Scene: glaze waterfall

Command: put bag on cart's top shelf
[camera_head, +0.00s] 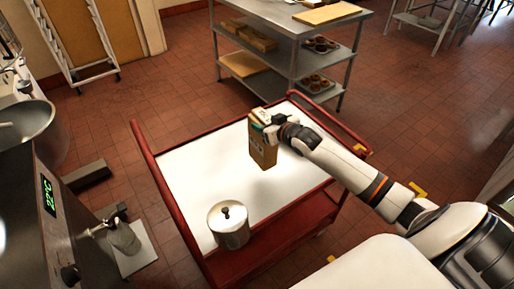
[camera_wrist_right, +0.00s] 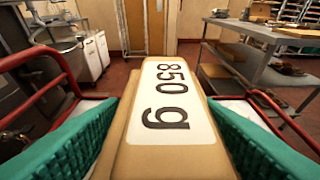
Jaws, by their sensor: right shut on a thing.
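The brown bag (camera_head: 262,150) is upright over the white top shelf of the red cart (camera_head: 190,180). My right gripper (camera_head: 268,124) is shut on the bag's upper part. In the right wrist view the bag (camera_wrist_right: 128,160) fills the middle, with a white label reading "850 g", between the green finger pads of my right gripper (camera_wrist_right: 160,140). I cannot tell whether the bag's bottom touches the shelf. My left gripper is not in view.
A lidded metal canister (camera_head: 228,228) stands at the shelf's near left corner. Red rails (camera_head: 160,185) rise at the cart's ends. Much of the white shelf is clear.

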